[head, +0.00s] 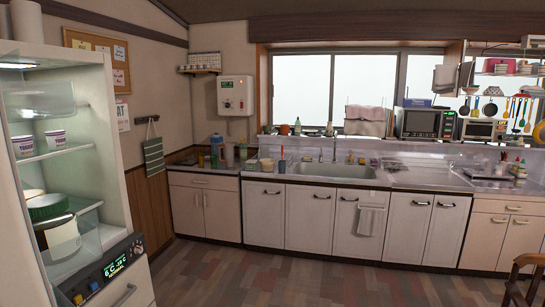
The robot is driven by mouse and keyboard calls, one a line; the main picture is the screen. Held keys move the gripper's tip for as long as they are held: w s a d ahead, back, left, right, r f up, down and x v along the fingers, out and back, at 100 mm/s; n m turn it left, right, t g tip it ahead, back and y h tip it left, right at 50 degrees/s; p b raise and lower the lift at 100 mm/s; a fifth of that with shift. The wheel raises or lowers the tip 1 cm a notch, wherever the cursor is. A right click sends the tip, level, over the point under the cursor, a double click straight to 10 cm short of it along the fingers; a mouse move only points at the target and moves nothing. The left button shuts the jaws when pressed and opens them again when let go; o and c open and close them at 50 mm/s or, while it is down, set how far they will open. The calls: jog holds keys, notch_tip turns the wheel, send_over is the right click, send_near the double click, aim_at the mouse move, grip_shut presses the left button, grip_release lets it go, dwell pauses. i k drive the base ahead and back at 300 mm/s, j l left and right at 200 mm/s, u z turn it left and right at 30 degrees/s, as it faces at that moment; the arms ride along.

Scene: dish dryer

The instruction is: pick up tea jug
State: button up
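I cannot tell for sure which thing is the tea jug. A rounded white container with a dark band (63,238) sits on a lower shelf of the open-fronted fridge at the left. A dark green lid-like part (48,206) shows just behind or above it. Several small bottles and containers, one of them blue-topped (217,141), stand on the counter left of the sink, too small to identify. My gripper is not in view.
The fridge (130,291) has white cups (54,139) on a shelf and a lit display panel. A long counter with a sink (331,170) and white cabinets runs along the back wall. The patchwork floor (290,275) is clear. A wooden chair (525,285) is at the lower right.

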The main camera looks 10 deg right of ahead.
aim_at(229, 157)
jog(key=i+l, duration=0.1)
jog(key=i, duration=0.4)
jog(key=i+u, duration=0.15)
jog(key=i, duration=0.35)
jog(key=i+l, duration=0.2)
jog(key=i, duration=0.25)
jog(key=i+l+u, duration=0.15)
jog(key=i, duration=0.35)
jog(key=i+l, duration=0.2)
jog(key=i, duration=0.3)
jog(key=i+z, duration=0.1)
jog(key=i, duration=0.45)
jog(key=i+j+z, duration=0.15)
jog(key=i, duration=0.35)
jog(key=i+j+z, duration=0.1)
jog(key=i, duration=0.45)
jog(key=i+j+z, duration=0.15)
jog(key=i+j, duration=0.15)
jog(key=i, duration=0.2)
jog(key=i+j+z, duration=0.1)
jog(key=i+j, duration=0.15)
jog(key=i, duration=0.25)
jog(key=i+j+z, duration=0.15)
jog(key=i+j, duration=0.15)
jog(key=i, duration=0.2)
jog(key=i+j+z, duration=0.4)
jog(key=i+j, duration=0.15)
jog(key=j, duration=0.35)
